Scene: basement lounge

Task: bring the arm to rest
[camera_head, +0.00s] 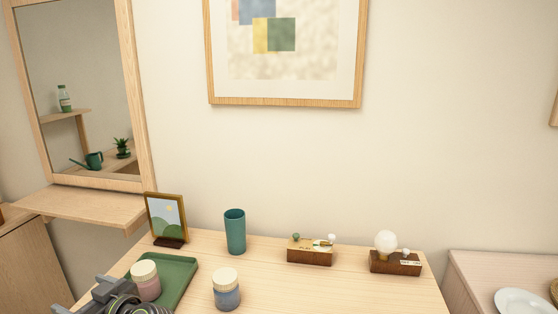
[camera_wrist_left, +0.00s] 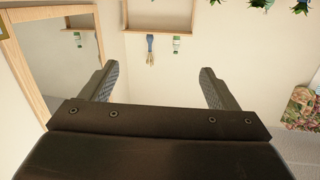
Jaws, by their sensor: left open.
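My left gripper (camera_head: 86,302) shows at the lower left of the head view, over the near left part of the wooden table (camera_head: 330,291). In the left wrist view its two fingers (camera_wrist_left: 158,88) stand wide apart with nothing between them. It is beside the green tray (camera_head: 183,282), and a pink jar with a cream lid (camera_head: 147,283) stands on that tray just past it. My right gripper is in neither view.
A blue-grey jar (camera_head: 227,291), a teal cup (camera_head: 235,232), a small picture frame (camera_head: 167,219) and two wooden-based pieces, one with a round bulb (camera_head: 386,243), stand on the table. A shelf with a mirror (camera_head: 85,206) is at left. A white plate (camera_head: 524,302) lies at right.

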